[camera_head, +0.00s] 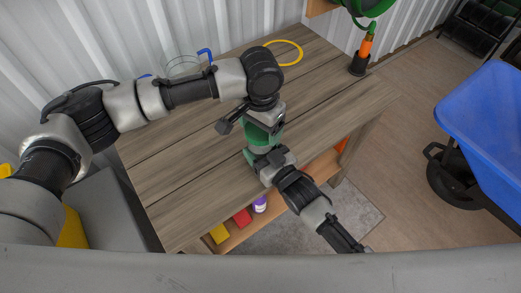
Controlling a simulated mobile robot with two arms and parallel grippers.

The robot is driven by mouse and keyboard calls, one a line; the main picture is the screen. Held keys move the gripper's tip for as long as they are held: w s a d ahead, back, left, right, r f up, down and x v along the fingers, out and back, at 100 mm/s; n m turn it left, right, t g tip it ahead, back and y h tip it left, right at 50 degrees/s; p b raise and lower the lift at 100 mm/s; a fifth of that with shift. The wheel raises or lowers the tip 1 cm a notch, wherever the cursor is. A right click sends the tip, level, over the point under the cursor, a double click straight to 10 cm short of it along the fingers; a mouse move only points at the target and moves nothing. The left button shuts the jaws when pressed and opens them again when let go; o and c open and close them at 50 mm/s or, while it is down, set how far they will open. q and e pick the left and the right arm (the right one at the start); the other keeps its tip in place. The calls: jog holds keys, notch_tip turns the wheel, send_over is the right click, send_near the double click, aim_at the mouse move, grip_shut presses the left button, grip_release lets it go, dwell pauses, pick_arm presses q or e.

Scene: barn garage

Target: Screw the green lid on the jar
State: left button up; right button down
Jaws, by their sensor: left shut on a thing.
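My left gripper (262,117) is above the table and points down, shut on the green lid (259,135). A pale band, which looks like part of the jar (262,150), shows directly under the lid. I cannot tell whether lid and jar are threaded together. My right gripper (264,160) comes up from the lower right, close against the pale band. Its fingers are mostly hidden, so its grip is unclear. Another small green patch shows at its left side.
The wooden table (180,185) is mostly clear. A clear round container (182,67), a blue hook-like item (205,53) and a yellow ring (299,52) are at the back. An orange-and-black tool (362,56) stands at the back right. Small boxes (242,217) sit on the lower shelf. A blue cart (485,115) stands right.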

pick_arm(q)
jog(key=m, duration=1.1)
jog(key=shift+m, duration=0.4)
jog(key=o, duration=1)
jog(key=shift+c, duration=0.2)
jog(key=shift+r, duration=2.25)
